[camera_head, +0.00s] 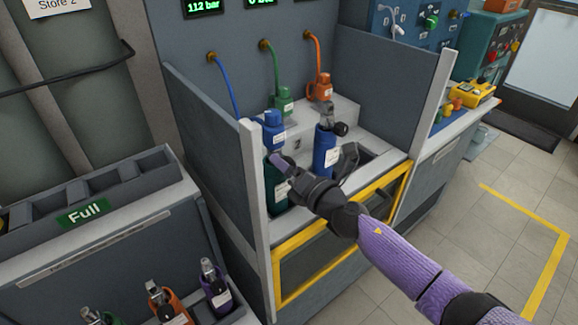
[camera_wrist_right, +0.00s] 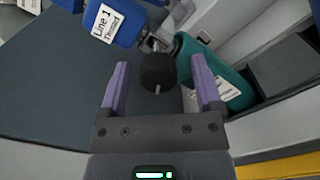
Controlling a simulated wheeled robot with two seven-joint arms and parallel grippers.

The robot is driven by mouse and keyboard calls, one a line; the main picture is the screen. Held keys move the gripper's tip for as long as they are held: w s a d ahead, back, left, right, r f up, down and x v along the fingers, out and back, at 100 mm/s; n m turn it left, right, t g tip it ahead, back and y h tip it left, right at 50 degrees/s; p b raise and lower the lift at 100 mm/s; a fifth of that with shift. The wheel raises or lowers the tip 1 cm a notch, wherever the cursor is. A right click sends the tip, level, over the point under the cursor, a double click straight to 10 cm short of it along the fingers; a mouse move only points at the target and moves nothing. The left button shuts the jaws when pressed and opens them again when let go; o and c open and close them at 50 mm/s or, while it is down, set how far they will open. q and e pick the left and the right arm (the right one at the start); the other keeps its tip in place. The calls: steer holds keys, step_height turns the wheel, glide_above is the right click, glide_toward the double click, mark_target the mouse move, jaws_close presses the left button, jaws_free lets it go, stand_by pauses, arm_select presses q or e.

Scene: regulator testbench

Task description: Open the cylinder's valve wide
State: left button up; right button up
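A dark teal cylinder (camera_head: 272,190) stands in the left bay of the bench, with a blue regulator (camera_head: 272,130) labelled Line 1 at its top. In the right wrist view the teal cylinder (camera_wrist_right: 222,88) and blue regulator (camera_wrist_right: 117,22) flank a black round valve knob (camera_wrist_right: 158,73). My right gripper (camera_head: 282,164) is at the cylinder's top; in its wrist view its purple fingers (camera_wrist_right: 160,66) are spread on both sides of the knob, with gaps visible. In the head view the knob is hidden behind my gripper. My left gripper is not in view.
A blue cylinder (camera_head: 325,150) with its own black knob stands to the right. Green (camera_head: 283,101) and orange (camera_head: 321,88) regulators sit behind on hoses. Grey side panels (camera_head: 212,150) and a yellow-framed front (camera_head: 340,235) bound the bay. A rack marked Full (camera_head: 85,213) stands left.

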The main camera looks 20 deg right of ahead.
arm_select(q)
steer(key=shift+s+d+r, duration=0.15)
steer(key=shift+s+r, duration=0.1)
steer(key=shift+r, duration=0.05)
arm_select(e)
steer(key=v, duration=1)
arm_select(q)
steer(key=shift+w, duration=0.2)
arm_select(e)
steer(key=shift+r, duration=0.1)
